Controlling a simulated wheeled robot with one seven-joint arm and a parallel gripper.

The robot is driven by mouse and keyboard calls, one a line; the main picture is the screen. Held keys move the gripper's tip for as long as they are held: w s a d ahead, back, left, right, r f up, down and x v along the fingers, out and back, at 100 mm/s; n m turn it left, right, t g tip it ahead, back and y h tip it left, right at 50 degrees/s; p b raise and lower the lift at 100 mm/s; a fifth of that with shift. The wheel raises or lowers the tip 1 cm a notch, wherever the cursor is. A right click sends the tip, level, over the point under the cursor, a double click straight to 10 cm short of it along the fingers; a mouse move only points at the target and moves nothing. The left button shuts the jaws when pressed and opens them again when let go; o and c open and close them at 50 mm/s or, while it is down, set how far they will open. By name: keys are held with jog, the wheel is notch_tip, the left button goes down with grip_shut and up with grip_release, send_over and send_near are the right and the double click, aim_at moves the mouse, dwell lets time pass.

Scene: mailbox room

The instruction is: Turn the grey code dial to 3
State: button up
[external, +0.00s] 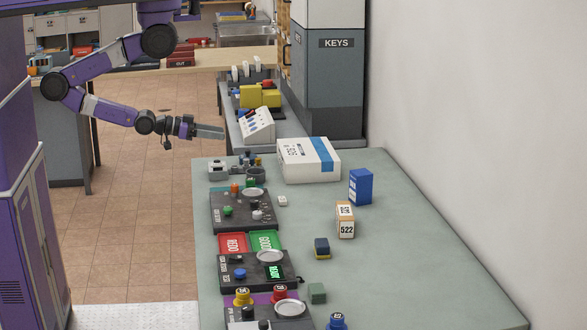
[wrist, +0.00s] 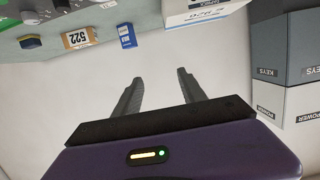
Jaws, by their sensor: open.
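I cannot single out the grey code dial for certain. Small knobs and buttons sit on the dark panel (external: 232,220) at the table's left edge, too small to read. My gripper (external: 209,131) is open and empty, in the air past the table's far left corner, well apart from the panels. In the wrist view, my gripper (wrist: 157,78) has its two fingers spread with only the pale wall between and beyond them.
The grey-green table (external: 420,270) has free room at right. A white box (external: 308,160), blue box (external: 360,187) and 522 block (external: 345,221) stand on it. A second dark panel (external: 228,284) lies nearer. The grey KEYS cabinet (external: 335,80) rises behind, beside the wall.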

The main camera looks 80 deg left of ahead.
jog(key=w+d+r+n+t+h, duration=0.1)
jog(key=w+d+r+t+h, duration=0.2)
jog(key=w+d+r, duration=0.7)
jog(key=w+d+r+n+t+h, duration=0.1)
jog(key=w+d+r+t+h, duration=0.2)
jog(key=w+d+r, duration=0.7)
jog(key=w+d+r+m+g+h, duration=0.2)
jog(key=d+m+h, duration=0.2)
jog(key=d, duration=0.2)
jog(key=w+d+r+m+g+h, duration=0.2)
jog(key=d+m+h, duration=0.1)
jog(key=d+h, duration=0.25)
jog(key=s+d+m+g+h, duration=0.2)
jog(key=s+d+m+g, duration=0.2)
jog(key=d+m+g, duration=0.5)
jog(key=s+d+f+m+g+y, duration=0.35)
jog(key=d+f, duration=0.25)
jog(key=f, duration=0.3)
jog(key=m+g+y, duration=0.5)
jog(key=y, duration=0.9)
send_over(257, 212)
notch_tip(257, 212, down, 24)
jog(key=shift+d, duration=0.1)
notch_tip(257, 212, down, 8)
jog(key=shift+r+p, duration=0.25)
jog(key=shift+p, duration=0.05)
